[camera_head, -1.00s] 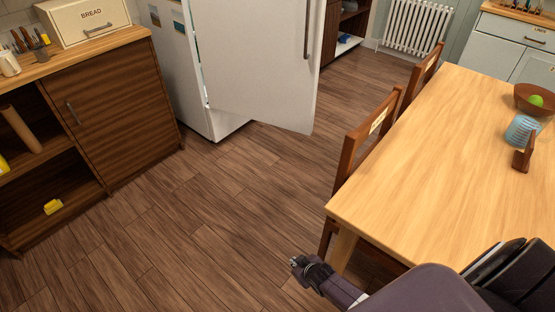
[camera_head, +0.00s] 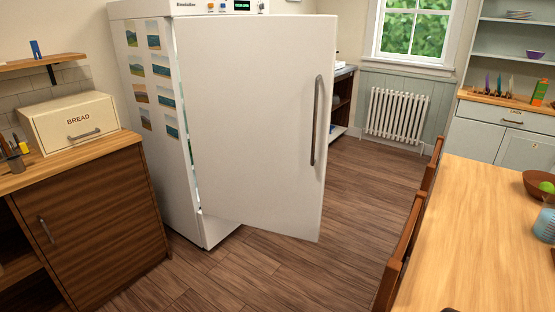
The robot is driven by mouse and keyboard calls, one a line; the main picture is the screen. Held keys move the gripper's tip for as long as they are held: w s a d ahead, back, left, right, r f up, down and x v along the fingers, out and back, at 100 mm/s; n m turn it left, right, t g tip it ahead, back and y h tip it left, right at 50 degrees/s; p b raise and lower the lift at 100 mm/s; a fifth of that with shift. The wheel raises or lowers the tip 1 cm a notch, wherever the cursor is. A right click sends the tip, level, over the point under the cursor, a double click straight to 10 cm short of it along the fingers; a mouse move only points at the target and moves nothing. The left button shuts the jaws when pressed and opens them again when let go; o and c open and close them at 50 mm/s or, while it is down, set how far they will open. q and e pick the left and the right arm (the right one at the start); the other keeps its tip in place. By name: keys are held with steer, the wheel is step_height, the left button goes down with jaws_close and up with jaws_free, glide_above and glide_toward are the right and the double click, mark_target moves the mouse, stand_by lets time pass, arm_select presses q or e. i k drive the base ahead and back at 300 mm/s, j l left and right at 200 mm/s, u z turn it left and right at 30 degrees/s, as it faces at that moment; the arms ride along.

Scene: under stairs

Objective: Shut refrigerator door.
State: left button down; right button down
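The white refrigerator (camera_head: 157,105) stands at the centre left, with several pictures on its left side. Its door (camera_head: 255,120) is partly open and swung out toward me, with a narrow lit gap along its left side. The grey vertical handle (camera_head: 318,120) is on the door's right side. The inside is mostly hidden behind the door.
A wooden cabinet (camera_head: 95,228) with a bread box (camera_head: 70,122) stands left of the refrigerator. A wooden table (camera_head: 485,235) and chairs (camera_head: 400,250) are at the right. Wooden floor (camera_head: 270,272) is clear in front of the door. A radiator (camera_head: 396,115) is at the back.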

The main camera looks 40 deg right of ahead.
mark_target(258, 89)
steer(key=i+z, duration=0.65)
steer(key=i, duration=0.3)
